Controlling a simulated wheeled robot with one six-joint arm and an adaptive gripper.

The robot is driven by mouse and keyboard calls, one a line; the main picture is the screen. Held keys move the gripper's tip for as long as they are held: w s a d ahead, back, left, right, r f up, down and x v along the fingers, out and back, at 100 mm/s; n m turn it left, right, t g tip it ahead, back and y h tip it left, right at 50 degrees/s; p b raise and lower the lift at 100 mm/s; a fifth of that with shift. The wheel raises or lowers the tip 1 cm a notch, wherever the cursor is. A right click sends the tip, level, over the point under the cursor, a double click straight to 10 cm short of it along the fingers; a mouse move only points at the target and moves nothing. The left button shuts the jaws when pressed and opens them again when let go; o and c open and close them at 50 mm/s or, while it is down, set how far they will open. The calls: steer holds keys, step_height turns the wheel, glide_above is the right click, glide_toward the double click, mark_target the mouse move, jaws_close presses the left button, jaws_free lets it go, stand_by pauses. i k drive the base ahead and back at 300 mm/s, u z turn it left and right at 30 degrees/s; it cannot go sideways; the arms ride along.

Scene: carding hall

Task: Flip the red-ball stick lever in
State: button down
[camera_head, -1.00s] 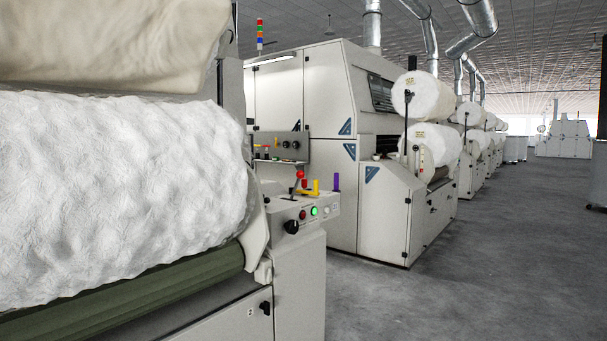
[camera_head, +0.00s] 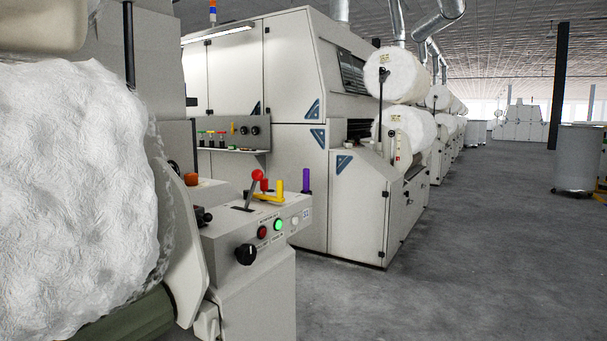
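The red-ball stick lever (camera_head: 254,188) stands on the sloped top of a pale control box (camera_head: 232,229) at the end of the near machine. Its red ball is at the top, and the stick rises from a dark slot, leaning a little to the right. A yellow handle (camera_head: 271,195) stands just right of it, and a purple post (camera_head: 306,180) farther right. A second red knob shows close behind the lever's ball. My gripper is not in the picture.
A black knob (camera_head: 246,254), a red button (camera_head: 262,232) and a lit green button (camera_head: 278,225) are on the box's front. A large white fibre roll (camera_head: 75,185) fills the left. Open grey floor (camera_head: 430,270) lies right. A grey can (camera_head: 577,160) stands far right.

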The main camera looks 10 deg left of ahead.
mark_target(257, 176)
steer(key=u, duration=0.15)
steer(key=i, duration=0.95)
steer(key=u, duration=0.25)
